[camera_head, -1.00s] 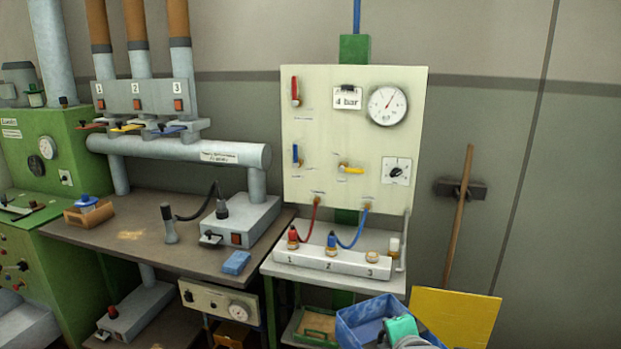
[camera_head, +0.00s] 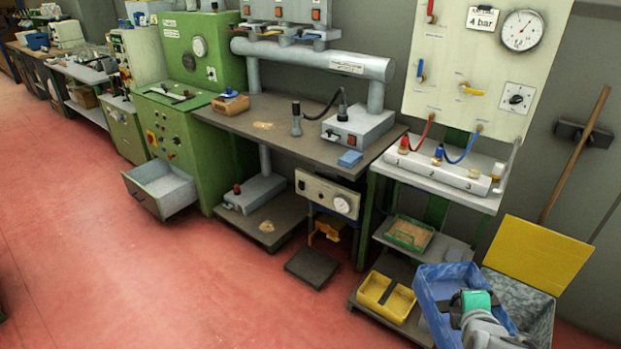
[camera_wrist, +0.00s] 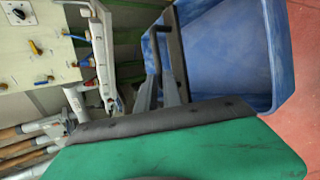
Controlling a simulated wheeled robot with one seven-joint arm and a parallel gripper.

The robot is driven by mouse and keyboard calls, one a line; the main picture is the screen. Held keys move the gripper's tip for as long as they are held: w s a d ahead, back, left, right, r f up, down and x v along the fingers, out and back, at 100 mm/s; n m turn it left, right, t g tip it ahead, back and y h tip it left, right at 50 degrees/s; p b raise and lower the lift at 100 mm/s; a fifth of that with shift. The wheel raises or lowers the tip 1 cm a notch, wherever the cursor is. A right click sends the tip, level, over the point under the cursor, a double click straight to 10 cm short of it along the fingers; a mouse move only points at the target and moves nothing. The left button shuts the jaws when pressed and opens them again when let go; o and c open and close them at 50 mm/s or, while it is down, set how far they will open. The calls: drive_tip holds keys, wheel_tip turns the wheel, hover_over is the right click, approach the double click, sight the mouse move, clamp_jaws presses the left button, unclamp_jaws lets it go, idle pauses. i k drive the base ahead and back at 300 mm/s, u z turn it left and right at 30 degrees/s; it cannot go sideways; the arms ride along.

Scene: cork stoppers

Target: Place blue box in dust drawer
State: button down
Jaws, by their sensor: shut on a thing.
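A large open blue box (camera_head: 432,298) is at the lower right of the head view, and its inside looks empty. It fills the upper right of the wrist view (camera_wrist: 232,50). My gripper (camera_wrist: 163,45) is shut on a wall of the box, with a dark finger on either side of it. In the head view my green and grey wrist covers part of the box and hides the fingertips. An open grey drawer (camera_head: 168,187), seemingly the dust drawer, sticks out low from the green machine at the left, far from my gripper. Its inside looks bare.
The workbench (camera_head: 290,130) stands between drawer and box. Red floor (camera_head: 230,300) in front is clear.

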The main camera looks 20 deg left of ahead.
sight(163, 193)
drive_tip(key=u, duration=0.5)
drive_tip(key=i, duration=1.15)
drive_tip(key=u, duration=1.4)
drive_tip(key=i, duration=2.2)
drive_tip(key=u, duration=0.8)
drive_tip(key=i, duration=2.75)
drive_tip(key=u, duration=0.2)
